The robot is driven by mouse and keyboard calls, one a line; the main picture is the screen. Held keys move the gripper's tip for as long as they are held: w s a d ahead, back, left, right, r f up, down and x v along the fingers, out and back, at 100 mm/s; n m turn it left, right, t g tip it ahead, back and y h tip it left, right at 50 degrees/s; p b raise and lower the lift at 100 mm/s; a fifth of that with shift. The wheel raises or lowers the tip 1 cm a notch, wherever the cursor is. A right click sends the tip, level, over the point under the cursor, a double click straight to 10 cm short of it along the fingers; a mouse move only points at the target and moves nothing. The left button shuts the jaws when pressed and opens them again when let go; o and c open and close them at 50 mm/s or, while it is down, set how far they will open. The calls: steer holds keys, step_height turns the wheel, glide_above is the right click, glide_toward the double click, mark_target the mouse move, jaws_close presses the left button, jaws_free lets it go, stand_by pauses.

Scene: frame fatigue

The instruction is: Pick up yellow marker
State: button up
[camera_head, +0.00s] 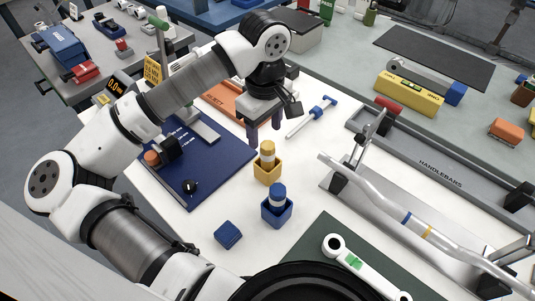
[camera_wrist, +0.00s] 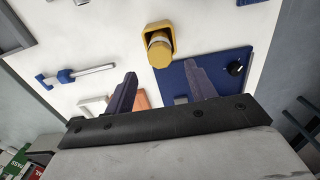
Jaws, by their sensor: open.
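The yellow marker (camera_head: 267,150) looks like a short cylinder with a yellow top and a pale band. It stands upright in a yellow square holder (camera_head: 267,173) on the white table. In the wrist view the marker (camera_wrist: 160,52) and the holder (camera_wrist: 151,27) lie just beyond the fingertips, roughly centred between them. My gripper (camera_head: 264,131) is open and empty, pointing down, above and behind the marker in the head view. Its two dark fingers (camera_wrist: 160,73) are apart in the wrist view. Neither finger appears to touch the marker.
A blue marker (camera_head: 278,192) stands in a blue holder (camera_head: 277,213) in front. A blue board (camera_head: 225,165) with a black knob is to the left. A blue-and-silver caliper-like tool (camera_head: 312,116) lies behind right. A metal handlebar fixture (camera_head: 410,222) stands to the right.

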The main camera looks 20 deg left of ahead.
mark_target(268, 145)
steer(key=shift+s+d+f+p, duration=0.15)
steer(key=shift+f+p, duration=0.25)
steer(key=shift+f, duration=0.7)
steer(key=shift+d+f+p, duration=0.15)
steer(key=shift+f+p, duration=0.25)
steer(key=shift+f, duration=0.75)
steer(key=shift+s+d+f+p, duration=0.15)
steer(key=shift+f+p, duration=0.25)
steer(key=shift+f, duration=0.7)
steer(key=c, duration=1)
